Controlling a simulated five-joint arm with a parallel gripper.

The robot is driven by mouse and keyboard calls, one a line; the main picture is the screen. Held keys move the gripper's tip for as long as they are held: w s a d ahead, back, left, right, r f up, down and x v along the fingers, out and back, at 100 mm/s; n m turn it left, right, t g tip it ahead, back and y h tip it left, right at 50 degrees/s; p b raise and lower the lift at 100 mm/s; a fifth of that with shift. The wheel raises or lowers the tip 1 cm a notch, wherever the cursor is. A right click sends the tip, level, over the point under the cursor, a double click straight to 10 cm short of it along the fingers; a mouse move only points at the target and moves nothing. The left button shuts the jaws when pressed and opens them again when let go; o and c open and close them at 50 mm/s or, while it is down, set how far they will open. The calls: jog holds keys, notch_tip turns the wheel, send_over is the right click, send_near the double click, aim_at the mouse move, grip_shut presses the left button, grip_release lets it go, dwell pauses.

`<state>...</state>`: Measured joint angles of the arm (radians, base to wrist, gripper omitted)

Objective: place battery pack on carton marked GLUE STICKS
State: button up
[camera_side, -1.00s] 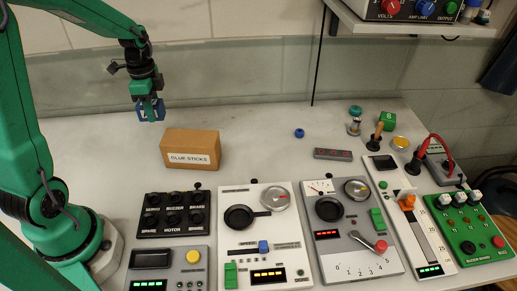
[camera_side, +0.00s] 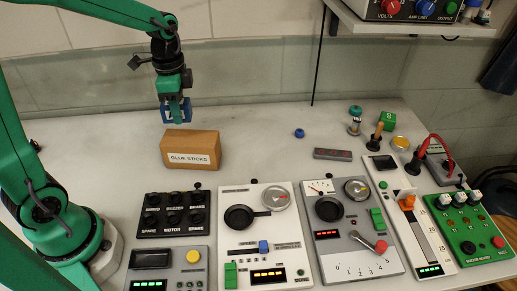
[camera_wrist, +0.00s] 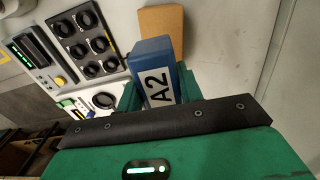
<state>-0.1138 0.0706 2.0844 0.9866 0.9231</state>
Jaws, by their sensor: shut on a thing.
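The battery pack is a blue block (camera_side: 176,112) held in my gripper (camera_side: 176,106). In the wrist view the blue pack (camera_wrist: 153,55) shows a white label reading "A2", between the green jaws (camera_wrist: 155,92). My gripper is shut on it and holds it in the air. The brown carton marked GLUE STICKS (camera_side: 192,150) stands on the bench; the pack appears just above its back edge in the side view. In the wrist view the carton (camera_wrist: 162,19) lies beyond the pack's far end, partly hidden by it. The gap between pack and carton is hard to tell.
A black knob panel (camera_side: 175,214) stands in front of the carton, with a grey panel (camera_side: 168,268) and a white panel (camera_side: 258,230) nearby. A small blue ring (camera_side: 299,133) lies to the right. The bench between ring and carton is clear.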

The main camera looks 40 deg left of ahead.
jog(key=s+d+r, duration=0.3)
jog(key=d+r, duration=0.1)
jog(key=d, duration=0.6)
send_over(192, 137)
notch_tip(192, 137, down, 6)
jog(key=shift+f, duration=0.2)
jog(key=shift+f, duration=0.1)
jog(key=shift+f, duration=1.9)
jog(key=shift+f, duration=0.15)
jog(key=o, duration=1.1)
